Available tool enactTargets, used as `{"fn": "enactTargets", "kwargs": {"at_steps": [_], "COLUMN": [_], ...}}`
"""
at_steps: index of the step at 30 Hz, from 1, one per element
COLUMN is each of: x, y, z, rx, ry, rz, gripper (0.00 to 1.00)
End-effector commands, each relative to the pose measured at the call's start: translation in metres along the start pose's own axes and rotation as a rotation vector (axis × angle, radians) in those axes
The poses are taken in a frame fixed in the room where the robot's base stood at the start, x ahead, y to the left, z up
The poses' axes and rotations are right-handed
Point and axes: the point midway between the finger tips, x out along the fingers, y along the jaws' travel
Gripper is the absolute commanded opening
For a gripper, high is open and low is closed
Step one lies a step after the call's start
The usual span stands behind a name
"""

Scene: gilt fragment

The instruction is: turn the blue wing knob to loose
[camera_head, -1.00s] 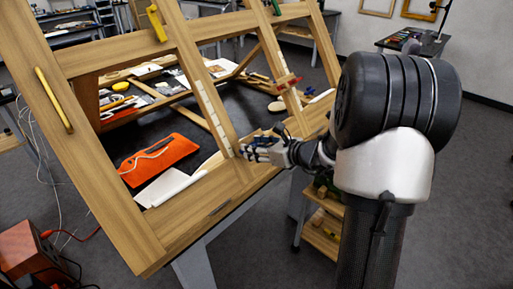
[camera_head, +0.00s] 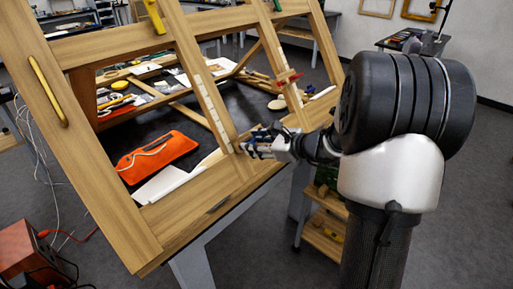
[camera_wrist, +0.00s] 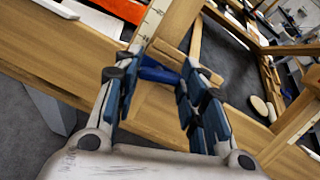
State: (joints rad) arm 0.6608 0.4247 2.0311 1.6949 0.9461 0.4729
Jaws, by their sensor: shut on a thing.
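The blue wing knob (camera_wrist: 157,70) shows between my fingertips in the wrist view, against the wooden easel-like frame (camera_wrist: 72,42). My gripper (camera_wrist: 158,78) has dark blue pads and is shut on the knob, with a finger on either side. The fingers partly hide the knob, so its exact turn angle and any loose mark cannot be read. In the head view my gripper (camera_head: 258,146) is at the lower rail of the wooden frame (camera_head: 205,200), near the foot of a slat with pale marks. The knob is too small and covered to make out clearly there.
A red clamp (camera_head: 287,80) sits on a slat, and a yellow handle (camera_head: 48,92) is on the left beam. An orange pouch (camera_head: 157,156) and white paper (camera_head: 165,186) lie on the dark table behind the frame. A small shelf cart (camera_head: 325,225) stands below right.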

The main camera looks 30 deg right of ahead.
Motion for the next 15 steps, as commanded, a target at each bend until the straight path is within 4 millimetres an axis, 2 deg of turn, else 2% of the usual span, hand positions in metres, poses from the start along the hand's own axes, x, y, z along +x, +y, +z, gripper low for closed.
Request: {"fn": "enactTargets", "kwargs": {"at_steps": [15], "x": [0.0002], "y": [-0.0002], "z": [-0.0003], "rx": [-0.485], "ry": [0.001], "rz": [0.082], "gripper": [0.14]}}
